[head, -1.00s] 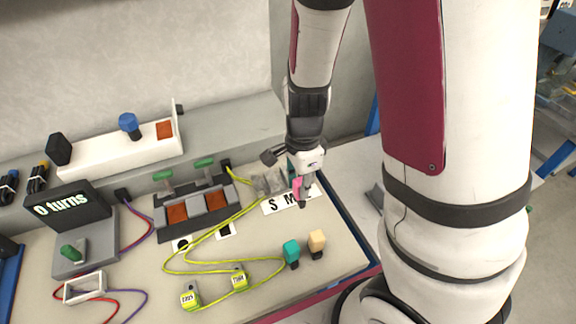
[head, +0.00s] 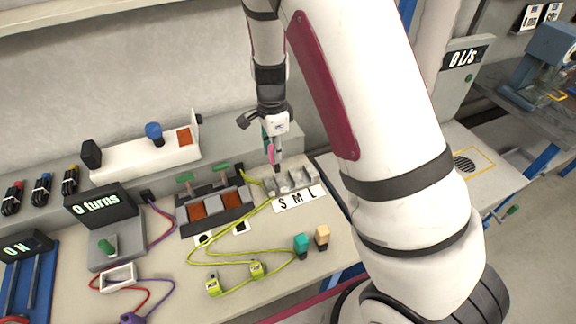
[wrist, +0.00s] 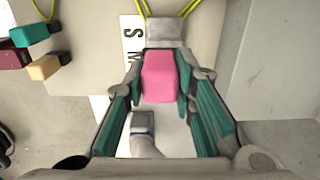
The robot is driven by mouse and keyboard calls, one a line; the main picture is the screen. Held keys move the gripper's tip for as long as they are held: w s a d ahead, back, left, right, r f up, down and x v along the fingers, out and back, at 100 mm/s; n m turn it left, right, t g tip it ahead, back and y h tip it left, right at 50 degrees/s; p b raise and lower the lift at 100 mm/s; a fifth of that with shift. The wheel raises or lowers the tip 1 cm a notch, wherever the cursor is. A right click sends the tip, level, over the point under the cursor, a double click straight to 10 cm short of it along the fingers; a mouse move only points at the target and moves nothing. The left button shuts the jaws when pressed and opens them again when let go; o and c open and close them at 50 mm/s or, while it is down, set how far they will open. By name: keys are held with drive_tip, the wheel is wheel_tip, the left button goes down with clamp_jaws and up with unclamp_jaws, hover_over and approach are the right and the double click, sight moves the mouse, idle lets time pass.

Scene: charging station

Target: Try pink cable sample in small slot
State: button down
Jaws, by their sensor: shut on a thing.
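My gripper (head: 274,160) is shut on the pink cable sample (wrist: 158,77). In the wrist view the sample sits between the two teal finger pads; in the head view the pink sample (head: 271,154) shows as a small patch at the jaws. The grey slot block (head: 297,180) stands behind a white strip (head: 297,199) lettered S, M, L. In the head view the gripper tip appears above the block at its left, S end. Its height over the small slot is unclear, and the sample's lower end is hidden.
A teal sample (head: 301,244) and a tan sample (head: 322,236) stand near the table's front edge. A yellow-green cable (head: 225,250) loops over the table left of the block. A dark fixture with orange panels (head: 215,206) is to the left.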

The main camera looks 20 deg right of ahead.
drive_tip(key=shift+w+a+r, duration=0.1)
drive_tip(key=shift+w+a, duration=0.1)
drive_tip(key=shift+w, duration=0.25)
drive_tip(key=shift+f+b, duration=0.9)
drive_tip(key=shift+f, duration=2)
drive_tip(key=shift+f+b, duration=0.7)
drive_tip(key=shift+f, duration=1.55)
drive_tip(key=c, duration=1.2)
unclamp_jaws()
drive_tip(key=shift+c, duration=0.2)
drive_tip(key=shift+r, duration=0.15)
wheel_tip(320, 180, up, 12)
drive_tip(key=shift+f, duration=0.1)
